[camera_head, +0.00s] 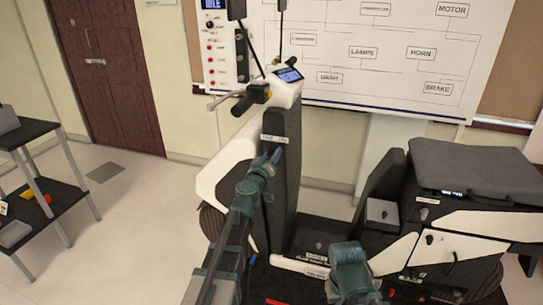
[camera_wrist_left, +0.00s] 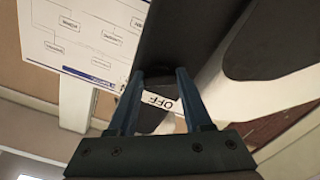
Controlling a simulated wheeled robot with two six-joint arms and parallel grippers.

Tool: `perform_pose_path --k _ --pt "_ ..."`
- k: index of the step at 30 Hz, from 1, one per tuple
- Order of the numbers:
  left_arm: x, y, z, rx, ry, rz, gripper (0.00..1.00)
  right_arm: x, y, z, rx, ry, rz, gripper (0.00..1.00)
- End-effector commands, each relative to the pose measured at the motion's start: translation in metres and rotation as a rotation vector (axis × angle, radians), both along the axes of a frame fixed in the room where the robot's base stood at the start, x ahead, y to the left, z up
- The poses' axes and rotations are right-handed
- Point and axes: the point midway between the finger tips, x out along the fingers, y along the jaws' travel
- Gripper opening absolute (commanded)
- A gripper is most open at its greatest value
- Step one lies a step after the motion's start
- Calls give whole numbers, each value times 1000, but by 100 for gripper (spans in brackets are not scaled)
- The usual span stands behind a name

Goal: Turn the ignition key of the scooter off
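The scooter (camera_head: 279,205) stands ahead, its dark front panel facing me. A small white label (camera_head: 274,139) sits on that panel; in the left wrist view the label (camera_wrist_left: 158,101) reads OFF. My left gripper (camera_head: 270,157) is at the panel, just below the label. In the left wrist view its two fingers (camera_wrist_left: 159,72) are apart, with the label and a dark rounded shape between them. I cannot make out the ignition key for certain against the dark panel. Part of my right arm shows at the bottom of the head view, but no right fingers show.
The scooter's handlebar (camera_head: 252,97) and dash display (camera_head: 289,75) are above my left gripper. The seat (camera_head: 470,170) is at the right. A wiring board (camera_head: 375,75) hangs behind. A dark shelf (camera_head: 28,134) stands at the left, with clear floor (camera_head: 140,215) between.

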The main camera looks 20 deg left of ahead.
Motion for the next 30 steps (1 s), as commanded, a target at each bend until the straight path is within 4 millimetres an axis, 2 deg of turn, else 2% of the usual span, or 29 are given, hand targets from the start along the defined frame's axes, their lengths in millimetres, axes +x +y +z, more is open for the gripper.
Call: perform_pose_path --k 1,6,17,30 --pt "0 0 0 0 0 0 28 0 0 0 0 0 0 0" --pt "0 0 0 0 0 0 0 0 0 0 0 0 0 0" --pt "0 0 0 -68 3 1 0 0 0 0 0 0 0 0" --pt "0 0 0 -439 15 2 0 0 0 0 0 0 0 0"
